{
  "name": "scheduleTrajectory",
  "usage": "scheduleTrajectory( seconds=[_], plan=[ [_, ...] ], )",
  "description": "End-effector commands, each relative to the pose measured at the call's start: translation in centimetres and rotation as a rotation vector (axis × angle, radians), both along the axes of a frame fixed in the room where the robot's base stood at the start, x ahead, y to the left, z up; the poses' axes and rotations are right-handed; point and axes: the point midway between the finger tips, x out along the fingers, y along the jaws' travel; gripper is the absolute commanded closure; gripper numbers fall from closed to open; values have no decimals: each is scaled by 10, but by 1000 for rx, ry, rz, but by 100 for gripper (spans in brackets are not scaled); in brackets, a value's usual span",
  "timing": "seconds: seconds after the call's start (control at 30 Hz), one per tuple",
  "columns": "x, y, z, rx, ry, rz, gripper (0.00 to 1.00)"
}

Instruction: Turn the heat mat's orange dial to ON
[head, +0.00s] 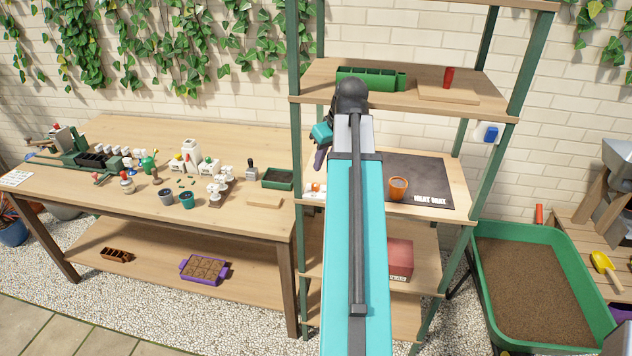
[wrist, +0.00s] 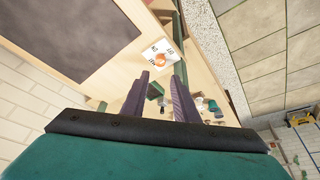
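The dark heat mat (head: 420,172) lies flat on the middle shelf of the rack, and its corner fills the upper left of the wrist view (wrist: 70,35). Its white control plate (head: 308,193) is at the shelf's left end, partly hidden by my arm. The orange dial (wrist: 161,58) sits on that plate; the lettering around it is too small to read surely, and which way the dial points is unclear. My gripper (wrist: 161,78) is open and empty, its two purple fingers apart. In the wrist view the dial appears just beyond the fingertips, without visible contact.
A terracotta pot (head: 398,188) stands on the mat. The upper shelf (head: 320,78) holds a green tray (head: 370,79) and is close to my arm. Green rack posts (head: 484,165) flank the shelves. The potting bench (head: 120,205), with pots and tools, is at left.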

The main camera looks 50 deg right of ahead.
Motion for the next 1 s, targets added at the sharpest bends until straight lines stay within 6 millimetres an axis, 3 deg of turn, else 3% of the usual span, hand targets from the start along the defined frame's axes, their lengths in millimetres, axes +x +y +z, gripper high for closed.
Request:
scheduleTrajectory(
  seconds=[1.0],
  plan=[
    [35, -7, -83, 0, 1, 3, 73]
  ],
)
